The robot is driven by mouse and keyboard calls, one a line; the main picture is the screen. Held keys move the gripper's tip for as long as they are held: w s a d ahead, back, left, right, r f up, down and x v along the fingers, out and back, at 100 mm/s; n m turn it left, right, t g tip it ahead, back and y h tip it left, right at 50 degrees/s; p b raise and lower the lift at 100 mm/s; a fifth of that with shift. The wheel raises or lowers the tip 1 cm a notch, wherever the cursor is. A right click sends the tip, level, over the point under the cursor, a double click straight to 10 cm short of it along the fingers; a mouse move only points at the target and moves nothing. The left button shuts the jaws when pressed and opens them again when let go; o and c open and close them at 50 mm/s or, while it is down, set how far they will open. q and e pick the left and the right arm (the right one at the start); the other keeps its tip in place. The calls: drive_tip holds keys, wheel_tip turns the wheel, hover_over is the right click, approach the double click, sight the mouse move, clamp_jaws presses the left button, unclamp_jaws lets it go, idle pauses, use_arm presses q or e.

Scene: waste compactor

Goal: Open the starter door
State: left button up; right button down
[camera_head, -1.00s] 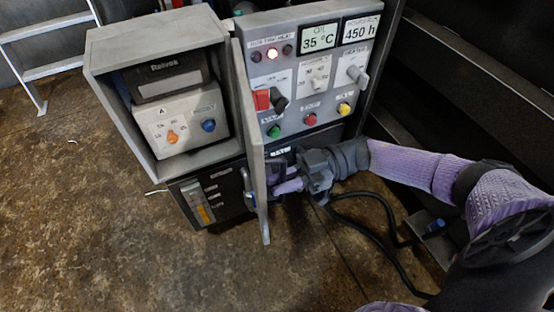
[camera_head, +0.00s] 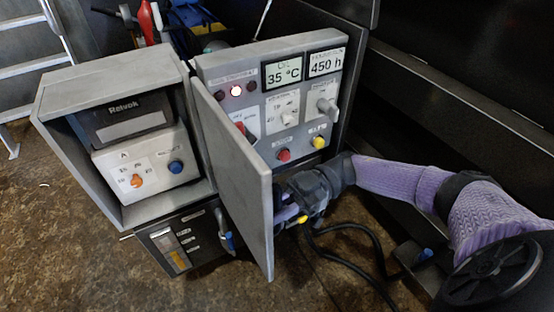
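The starter door (camera_head: 238,180) is a grey panel hinged between the starter box (camera_head: 72,187) and the control panel. It stands wide open, swung to the right, partly covering the control panel. Inside the open box are a dark Relvok unit (camera_head: 122,118), an orange knob (camera_head: 137,181) and a blue knob (camera_head: 176,167). My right gripper (camera_head: 287,212) is at the right side of the door, low down. The door's edge hides its fingertips, so I cannot tell whether it touches or grips the door. My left gripper is not in view.
The control panel (camera_head: 307,110) has displays, a red button (camera_head: 283,155), a yellow button (camera_head: 319,142) and a selector switch (camera_head: 327,107). A black cable (camera_head: 362,228) hangs below my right arm. A ladder (camera_head: 30,67) stands at upper left. The floor at lower left is clear.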

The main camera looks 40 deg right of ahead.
drive_tip(key=c, duration=0.7)
unclamp_jaws()
use_arm(q)
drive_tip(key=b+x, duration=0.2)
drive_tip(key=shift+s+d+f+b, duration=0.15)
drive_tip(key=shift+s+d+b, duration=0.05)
drive_tip(key=shift+b, duration=0.1)
use_arm(e)
drive_tip(key=d, duration=1)
drive_tip(key=shift+s, duration=0.3)
